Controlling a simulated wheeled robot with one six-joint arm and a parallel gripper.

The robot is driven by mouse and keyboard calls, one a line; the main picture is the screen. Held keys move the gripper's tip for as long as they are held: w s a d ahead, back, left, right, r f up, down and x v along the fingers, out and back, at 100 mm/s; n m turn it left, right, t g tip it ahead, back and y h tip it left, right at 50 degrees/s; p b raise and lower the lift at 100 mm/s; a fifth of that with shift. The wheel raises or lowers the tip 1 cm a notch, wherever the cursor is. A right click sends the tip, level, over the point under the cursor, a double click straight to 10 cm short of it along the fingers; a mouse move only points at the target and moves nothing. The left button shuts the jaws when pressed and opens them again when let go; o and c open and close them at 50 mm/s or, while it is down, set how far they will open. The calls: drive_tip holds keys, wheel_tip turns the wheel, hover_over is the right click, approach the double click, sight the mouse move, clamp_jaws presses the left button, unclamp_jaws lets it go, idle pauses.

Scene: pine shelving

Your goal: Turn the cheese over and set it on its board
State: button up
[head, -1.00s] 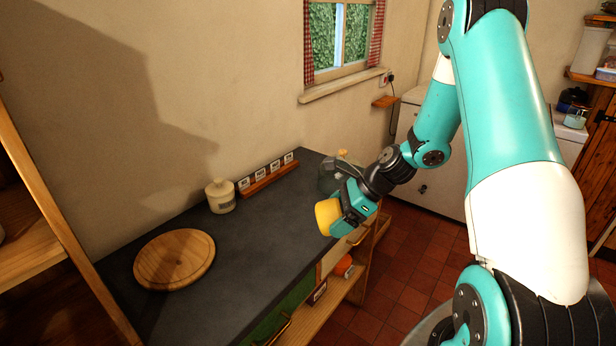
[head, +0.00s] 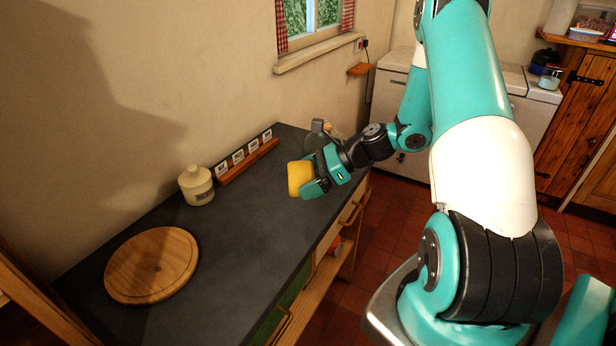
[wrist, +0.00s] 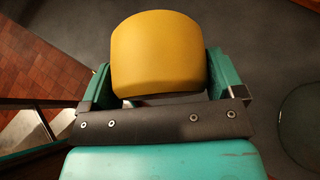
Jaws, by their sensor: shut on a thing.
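The cheese is a yellow block with rounded edges (head: 300,179). My gripper (head: 318,180) is shut on it and holds it over the dark worktop, near the front edge.
A cream lidded jar (head: 197,186) stands by the wall, beside a wooden rack of small cards (head: 247,160). The dark worktop (head: 235,235) is clear between gripper and board.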

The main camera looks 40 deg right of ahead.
wheel_tip(320, 180, down, 6)
drive_tip(key=b, duration=0.5)
drive_tip(key=shift+r, duration=0.1)
drive_tip(key=shift+f+b, duration=1.15)
drive_tip(key=shift+f, duration=1.35)
drive_tip(key=shift+f, duration=0.25)
drive_tip(key=o, duration=0.9)
drive_tip(key=shift+c, duration=0.2)
drive_tip(key=shift+s+d, duration=0.1)
drive_tip(key=v, duration=1.7)
drive_tip(key=shift+b, duration=0.35)
